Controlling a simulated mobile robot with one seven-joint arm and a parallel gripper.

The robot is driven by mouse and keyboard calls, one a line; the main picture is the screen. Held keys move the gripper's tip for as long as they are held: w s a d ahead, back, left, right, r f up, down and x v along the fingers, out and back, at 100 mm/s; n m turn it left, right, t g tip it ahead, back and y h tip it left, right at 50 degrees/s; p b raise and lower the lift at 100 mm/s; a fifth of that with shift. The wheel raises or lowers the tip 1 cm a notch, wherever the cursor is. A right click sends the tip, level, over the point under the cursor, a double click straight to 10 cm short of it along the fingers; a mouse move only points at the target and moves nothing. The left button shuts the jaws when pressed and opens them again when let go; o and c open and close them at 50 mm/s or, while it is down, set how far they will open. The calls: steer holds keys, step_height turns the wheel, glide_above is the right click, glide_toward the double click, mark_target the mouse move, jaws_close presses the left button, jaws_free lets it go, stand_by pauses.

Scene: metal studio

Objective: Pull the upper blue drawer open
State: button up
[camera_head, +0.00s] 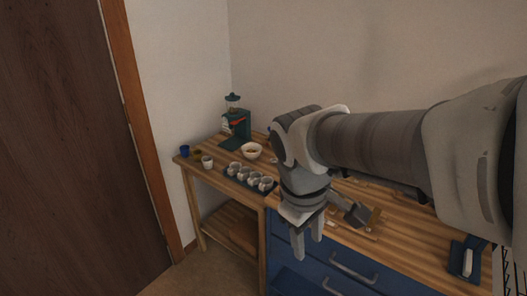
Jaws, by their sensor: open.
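The blue drawer cabinet stands under the wooden worktop at the lower middle. Its upper blue drawer (385,287) looks shut and has a grey bar handle (354,270). Part of another handle (329,288) shows lower down, near the bottom edge of the picture. My gripper (308,250) points down, open and empty, in front of the cabinet's left part and to the left of the upper handle. It covers some of the blue front. I cannot tell its exact distance from the front.
On the worktop (430,245) are a green coffee grinder (236,125), a white bowl (251,151), a dark tray (231,181) with several cups, a blue cup (185,151) and a dark blue item (465,258) at right. A wooden door (60,150) stands at left.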

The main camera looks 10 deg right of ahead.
steer(key=w+d+f+n+g+h+b, duration=0.2)
steer(key=w+f+n+g+h+b, duration=0.15)
steer(key=f+n, duration=0.4)
steer(key=w+d+f+n+g+h+b, duration=0.25)
steer(key=f+n+h, duration=0.2)
steer(key=f, duration=0.55)
steer(key=n+t+h+b, duration=0.3)
steer(key=n+h+b, duration=0.3)
steer(key=n+h, duration=0.7)
glide_toward(351, 271)
steer(key=d+r+n+y, duration=0.1)
steer(key=d, duration=0.2)
steer(key=d+r+y, duration=0.1)
steer(key=d, duration=0.2)
steer(key=d+r+n+y+b, duration=0.1)
steer(key=d, duration=0.2)
steer(key=shift+s+r+n+y, duration=0.3)
steer(key=shift+s+r, duration=0.05)
jaws_close()
